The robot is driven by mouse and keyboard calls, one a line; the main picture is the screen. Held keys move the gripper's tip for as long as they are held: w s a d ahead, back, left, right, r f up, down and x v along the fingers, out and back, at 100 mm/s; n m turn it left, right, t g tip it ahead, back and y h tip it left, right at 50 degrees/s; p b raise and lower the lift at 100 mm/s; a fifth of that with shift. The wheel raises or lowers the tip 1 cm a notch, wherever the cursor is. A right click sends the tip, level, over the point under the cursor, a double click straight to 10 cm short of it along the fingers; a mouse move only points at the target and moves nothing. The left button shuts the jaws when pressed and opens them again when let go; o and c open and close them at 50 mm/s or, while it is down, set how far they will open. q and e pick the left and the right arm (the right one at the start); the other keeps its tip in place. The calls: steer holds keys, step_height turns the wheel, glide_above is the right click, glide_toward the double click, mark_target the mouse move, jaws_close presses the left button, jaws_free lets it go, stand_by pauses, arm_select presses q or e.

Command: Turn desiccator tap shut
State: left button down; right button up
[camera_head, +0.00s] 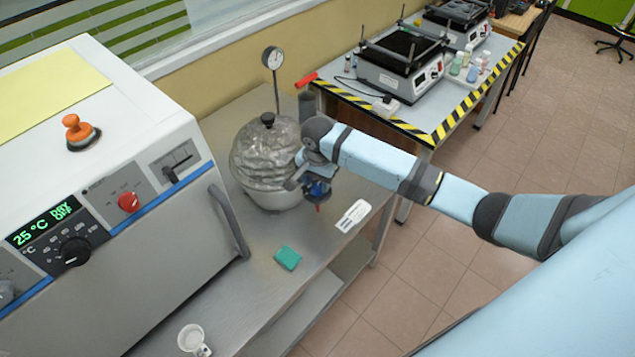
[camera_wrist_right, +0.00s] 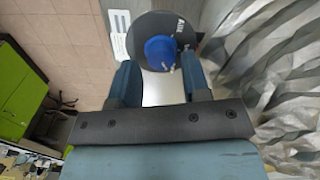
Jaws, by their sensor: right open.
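The desiccator (camera_head: 265,160) is a ribbed clear dome with a black knob on a pale base, on the steel bench beside the oven. Its ribbed wall also fills the right of the right wrist view (camera_wrist_right: 285,85). A blue part on a dark disc, apparently the tap (camera_wrist_right: 160,52), lies just ahead of and between my right fingertips; it shows partly in the head view (camera_head: 318,188), with a red tip below. My right gripper (camera_wrist_right: 160,82) is open around a gap, with no clear contact on the tap. The handle's exact angle is hard to read. My left gripper is out of view.
A white oven (camera_head: 130,180) with a handle stands at left. A gauge (camera_head: 272,58) rises behind the dome. A striped-edge table (camera_head: 420,125) stands behind.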

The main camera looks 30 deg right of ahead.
steer(key=shift+w+f, duration=0.1)
steer(key=shift+f, duration=0.95)
steer(key=c, duration=0.6)
steer(key=shift+c, duration=0.2)
